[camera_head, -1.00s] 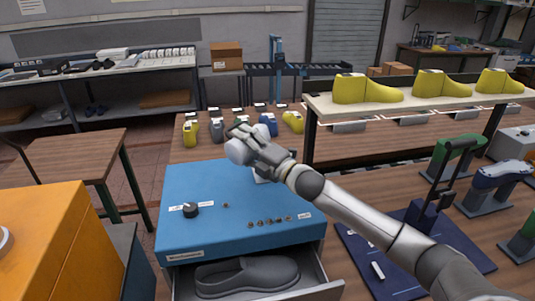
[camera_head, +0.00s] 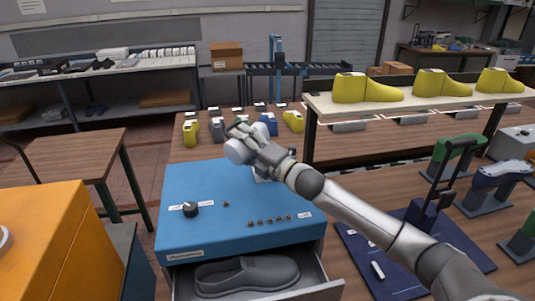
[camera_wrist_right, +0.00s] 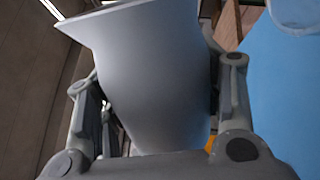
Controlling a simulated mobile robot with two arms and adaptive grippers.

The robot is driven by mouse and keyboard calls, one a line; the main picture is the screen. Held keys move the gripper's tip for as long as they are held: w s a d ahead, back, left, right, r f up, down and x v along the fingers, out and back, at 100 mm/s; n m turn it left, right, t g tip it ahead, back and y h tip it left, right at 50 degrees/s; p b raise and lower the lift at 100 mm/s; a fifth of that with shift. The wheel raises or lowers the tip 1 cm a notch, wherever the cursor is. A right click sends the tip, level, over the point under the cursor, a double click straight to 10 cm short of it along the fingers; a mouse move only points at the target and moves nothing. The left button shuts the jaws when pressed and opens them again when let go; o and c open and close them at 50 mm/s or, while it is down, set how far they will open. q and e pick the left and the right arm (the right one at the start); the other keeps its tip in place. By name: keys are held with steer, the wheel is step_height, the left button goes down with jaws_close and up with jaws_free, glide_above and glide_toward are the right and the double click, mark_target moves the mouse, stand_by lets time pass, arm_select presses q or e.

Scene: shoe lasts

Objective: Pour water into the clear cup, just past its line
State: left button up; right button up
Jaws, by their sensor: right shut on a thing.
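My right gripper (camera_head: 246,137) is above the blue cabinet top, shut on a pale grey-white vessel (camera_head: 237,152). In the right wrist view the vessel (camera_wrist_right: 155,75) fills the space between the fingers, wider at its upper end. It looks tilted in the head view. I cannot see any water in it or a stream. A pale, see-through rounded thing, which looks like the clear cup (camera_wrist_right: 296,14), shows on the blue surface at the wrist view's top right corner. Its line and level cannot be made out. My left gripper is not in view.
The blue cabinet (camera_head: 205,235) has a black knob (camera_head: 190,209), several small buttons and an open drawer with a grey shoe (camera_head: 247,275). Yellow lasts (camera_head: 365,90) stand on a raised shelf at right. Several small coloured lasts stand behind the cabinet. An orange box (camera_head: 50,235) is at lower left.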

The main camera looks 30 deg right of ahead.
steer(key=shift+s+a+f+n+b, duration=0.25)
steer(key=shift+a+f+n+b, duration=0.25)
steer(key=shift+f+n, duration=0.45)
steer(key=shift+r+n, duration=0.15)
steer(key=shift+n, duration=0.2)
steer(key=shift+w+f+n+y, duration=0.1)
steer(key=shift+f+n+y, duration=0.2)
steer(key=shift+n, duration=0.1)
steer(key=shift+r+n, duration=0.25)
steer(key=shift+n, duration=0.05)
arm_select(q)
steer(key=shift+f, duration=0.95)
arm_select(e)
steer(key=shift+r+n, duration=0.1)
steer(key=shift+n, duration=0.6)
steer(key=shift+g, duration=0.3)
